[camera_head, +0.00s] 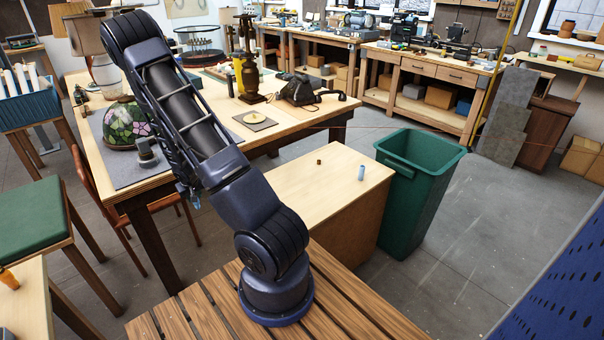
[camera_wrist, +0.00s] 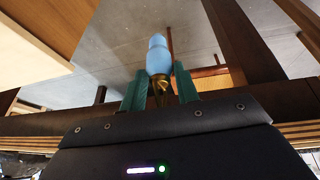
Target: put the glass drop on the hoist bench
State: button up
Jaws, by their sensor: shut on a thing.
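A light blue glass drop (camera_wrist: 157,53) with a brass-coloured end shows in the wrist view. My gripper (camera_wrist: 159,84) has its green fingers shut on it, near the brass end, and the blue part sticks out beyond the fingertips. No surface in the head view is clearly marked as the hoist bench; several benches are in sight.
A large wooden table (camera_head: 300,112) holds a stained-glass lampshade (camera_head: 125,125) and a brown lamp base (camera_head: 250,75). A low wooden box (camera_head: 290,190) carries a small blue cylinder (camera_head: 361,173). A green bin (camera_head: 425,190) stands beside it. Workbenches line the back wall. Floor at right is clear.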

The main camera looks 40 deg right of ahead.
jog(key=s+d+r+m, duration=0.1)
jog(key=d+r+m, duration=0.3)
jog(key=d, duration=1)
jog(key=s+d+r+m+g+h, duration=0.1)
jog(key=s+d+r+m, duration=0.1)
jog(key=s+d+r, duration=0.65)
jog(key=s+d+r+m+g+h, duration=0.1)
jog(key=s+d+r+m, duration=0.15)
jog(key=s+d, duration=0.7)
jog(key=s+d+r+m+h, duration=0.1)
jog(key=s+d+r+m, duration=0.3)
jog(key=d, duration=1)
jog(key=shift+n, duration=0.85)
jog(key=f, duration=1.2)
jog(key=w+f, duration=0.1)
jog(key=f, duration=0.5)
jog(key=shift+d+f, duration=0.15)
jog(key=shift+f, duration=0.1)
jog(key=shift+f, duration=0.1)
jog(key=o, duration=1)
jog(key=shift+c, duration=0.2)
